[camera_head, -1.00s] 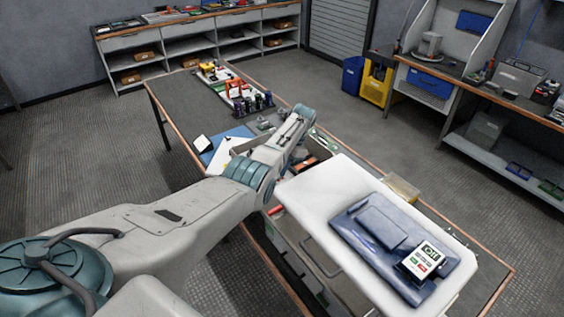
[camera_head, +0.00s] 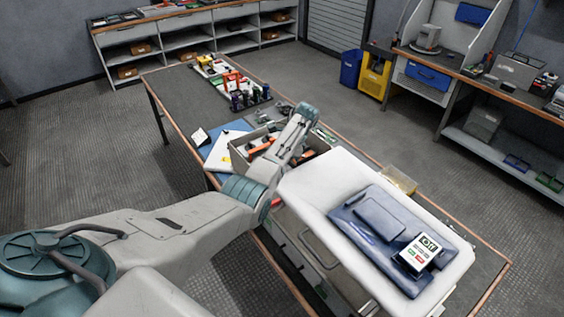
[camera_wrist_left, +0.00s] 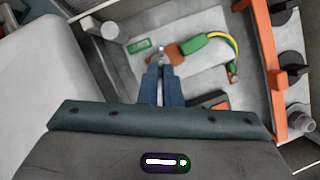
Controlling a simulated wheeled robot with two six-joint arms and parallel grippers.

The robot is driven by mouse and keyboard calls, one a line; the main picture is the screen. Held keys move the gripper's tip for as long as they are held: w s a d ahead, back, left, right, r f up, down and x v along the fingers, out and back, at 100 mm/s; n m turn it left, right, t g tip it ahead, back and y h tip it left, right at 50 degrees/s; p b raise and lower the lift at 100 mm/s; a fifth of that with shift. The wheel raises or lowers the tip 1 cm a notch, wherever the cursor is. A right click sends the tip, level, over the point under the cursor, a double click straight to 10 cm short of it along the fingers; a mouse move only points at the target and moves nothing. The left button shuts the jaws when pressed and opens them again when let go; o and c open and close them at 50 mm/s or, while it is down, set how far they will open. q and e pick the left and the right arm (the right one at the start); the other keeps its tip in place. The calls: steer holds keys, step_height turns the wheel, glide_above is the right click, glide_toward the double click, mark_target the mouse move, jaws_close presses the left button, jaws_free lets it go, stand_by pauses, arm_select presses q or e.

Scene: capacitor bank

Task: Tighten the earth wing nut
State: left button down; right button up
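The earth wing nut (camera_wrist_left: 162,52) seems to be the small silvery piece between my left fingertips in the left wrist view; most of it is hidden. My left gripper (camera_wrist_left: 160,62) has its two blue fingers close together around it, with a narrow gap between them. A copper-brown lug (camera_wrist_left: 178,50) lies just right of the tips. From it a green-yellow earth lead (camera_wrist_left: 212,40) curves right and down. All this sits inside the open grey enclosure (camera_head: 238,158). In the head view my own arm hides the left gripper. My right gripper is not in view.
The enclosure holds a green label (camera_wrist_left: 140,46), an orange bar (camera_wrist_left: 268,65) with black parts, and grey posts. A white lid (camera_head: 325,185) with a blue pouch (camera_head: 385,215) and an "Off" card (camera_head: 418,250) lies beside it. A rack of parts (camera_head: 235,85) stands farther back.

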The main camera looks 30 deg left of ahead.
arm_select(q)
steer(key=shift+a, duration=0.1)
steer(key=c, duration=1.6)
jaws_free()
steer(key=shift+s+r, duration=0.1)
steer(key=shift+o, duration=0.2)
steer(key=v, duration=1)
steer(key=shift+r, duration=0.4)
steer(key=shift+f, duration=0.1)
